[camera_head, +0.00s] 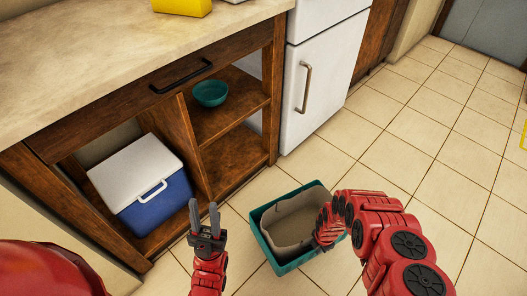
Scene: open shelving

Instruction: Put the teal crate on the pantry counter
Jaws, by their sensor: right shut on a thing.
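The teal crate (262,238) is low in front of the shelving, over the tiled floor; I cannot tell whether it touches the floor. A beige-brown lining or content fills its inside. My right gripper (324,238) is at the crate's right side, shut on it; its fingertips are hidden. My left gripper (203,216) points up, open and empty, left of the crate and in front of the shelving. The pantry counter (95,62) has a pale stone top at the upper left, higher than the crate.
A blue and white cooler (148,185) and a teal bowl (210,93) sit on shelves below. A white fridge (322,80) stands beside the counter.

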